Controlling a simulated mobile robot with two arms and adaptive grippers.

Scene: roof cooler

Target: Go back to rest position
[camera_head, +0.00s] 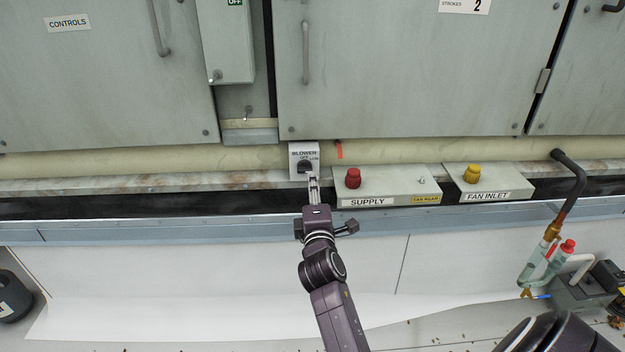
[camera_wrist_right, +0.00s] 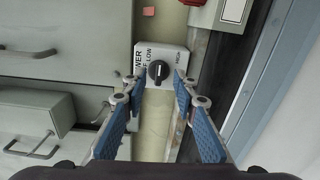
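My right gripper (camera_head: 314,185) reaches up from the bottom middle to the white blower switch box (camera_head: 304,150) under the cabinet doors. In the right wrist view the gripper (camera_wrist_right: 157,82) is open. Its blue-padded fingers stand apart on either side of the black blower knob (camera_wrist_right: 158,71), with a gap on both sides. The knob sits on the white box face (camera_wrist_right: 173,56) with LOW and HIGH marks. I cannot tell if the fingertips touch the box. My left gripper is in neither view.
A supply box (camera_head: 380,188) with a red knob and a fan inlet box (camera_head: 495,190) with a yellow knob stand right of the switch. Grey cabinet doors (camera_head: 410,65) rise behind. The white ledge (camera_head: 200,285) at left front is clear.

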